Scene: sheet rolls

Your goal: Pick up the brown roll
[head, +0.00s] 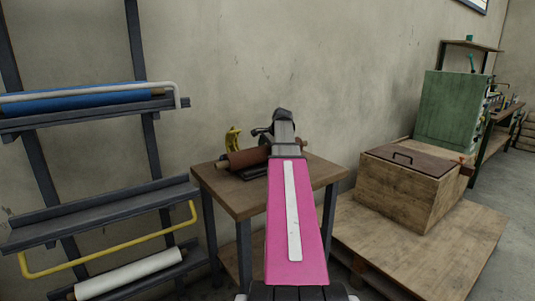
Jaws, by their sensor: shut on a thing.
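The brown roll (248,158) is over the small wooden table, lying crosswise with a lighter core end showing at its left. Its middle is hidden behind my arm, and a short brown piece shows at the arm's right. My gripper (267,140) is at the roll, mostly hidden behind my wrist, and is shut on it. The roll is just above a dark flat object (256,172) on the tabletop; I cannot tell whether they touch.
On the left, a dark rack holds a blue roll (75,100) and a white roll (130,276). On the right, a wooden box (408,190) sits on a low platform (440,258).

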